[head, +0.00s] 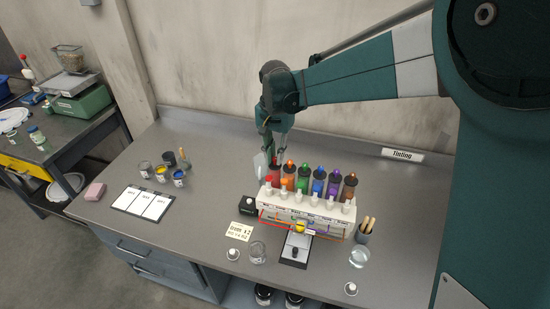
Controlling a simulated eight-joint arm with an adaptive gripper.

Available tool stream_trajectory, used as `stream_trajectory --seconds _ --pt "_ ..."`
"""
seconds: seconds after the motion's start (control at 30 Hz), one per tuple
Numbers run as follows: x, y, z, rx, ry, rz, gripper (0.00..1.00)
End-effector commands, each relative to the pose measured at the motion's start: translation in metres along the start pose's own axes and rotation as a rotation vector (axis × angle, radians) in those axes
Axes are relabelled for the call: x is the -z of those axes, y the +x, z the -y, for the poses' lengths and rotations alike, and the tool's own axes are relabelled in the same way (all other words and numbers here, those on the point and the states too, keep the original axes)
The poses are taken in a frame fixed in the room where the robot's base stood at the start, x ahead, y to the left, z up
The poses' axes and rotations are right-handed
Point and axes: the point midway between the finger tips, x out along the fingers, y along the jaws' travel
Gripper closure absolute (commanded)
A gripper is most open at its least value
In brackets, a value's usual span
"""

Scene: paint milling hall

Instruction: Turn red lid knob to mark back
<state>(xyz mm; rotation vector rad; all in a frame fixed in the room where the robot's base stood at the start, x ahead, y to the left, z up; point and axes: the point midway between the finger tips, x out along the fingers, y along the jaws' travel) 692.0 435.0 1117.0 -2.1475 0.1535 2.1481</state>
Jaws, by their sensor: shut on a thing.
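The tinting dispenser (306,222) stands on the grey bench with a row of coloured canisters at its back. The red canister (274,173) is at the left end, upright. My gripper (275,155) points down from above onto its top and is shut on the red lid knob. The fingers hide the knob, and its mark cannot be made out. The orange (289,173), green (303,176), blue (319,180) and purple (334,184) canisters stand to the right with their own lid knobs showing, and a brown canister (349,186) ends the row.
A dark box (248,206) and a note card (241,231) lie left of the dispenser. A glass beaker (257,252) stands in front, and a cup with sticks (364,231) at right. Paint pots (161,174) and a white chart (147,203) are farther left. The bench's middle left is clear.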

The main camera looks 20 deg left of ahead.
Motion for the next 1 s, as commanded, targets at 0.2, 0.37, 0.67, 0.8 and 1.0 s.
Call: stream_trajectory --seconds 0.2,0.37,0.67,0.8,1.0 --pt "0.0012 -0.0002 0.0008 0.001 -0.205 -0.002 0.99" --pt "0.0011 -0.0003 0.0009 0.001 -0.356 -0.002 0.99" --pt "0.0012 -0.0007 0.0013 0.001 -0.641 -0.002 0.99" --pt "0.0012 -0.0008 0.0015 0.001 -0.775 -0.003 0.99" --pt "0.0011 -0.0008 0.0016 0.001 -0.965 -0.003 0.99"
